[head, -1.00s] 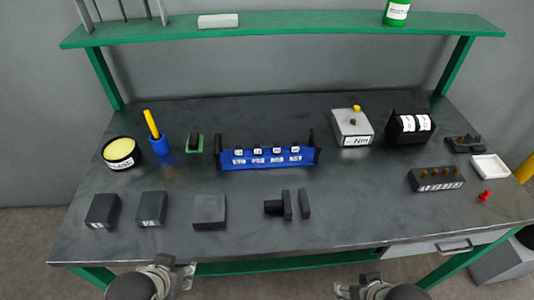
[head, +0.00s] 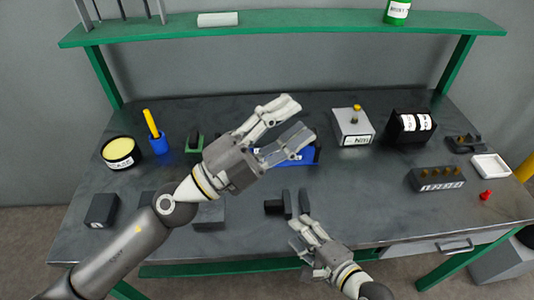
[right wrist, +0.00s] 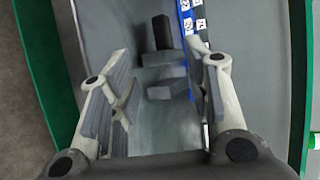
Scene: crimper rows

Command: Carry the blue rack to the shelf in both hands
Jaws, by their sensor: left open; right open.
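The green shelf (head: 300,24) runs above the back of the bench. My left gripper (head: 295,118) is open and empty, in front of and above the rack in the picture. My right gripper (head: 302,246) is open and empty near the bench's front edge. In the right wrist view its fingers (right wrist: 160,90) stand wide apart.
A grey box (head: 352,127) and a black holder (head: 410,127) are right of the rack. A blue cup (head: 159,143) and a yellow-topped tin (head: 120,152) are left. The shelf's middle is clear.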

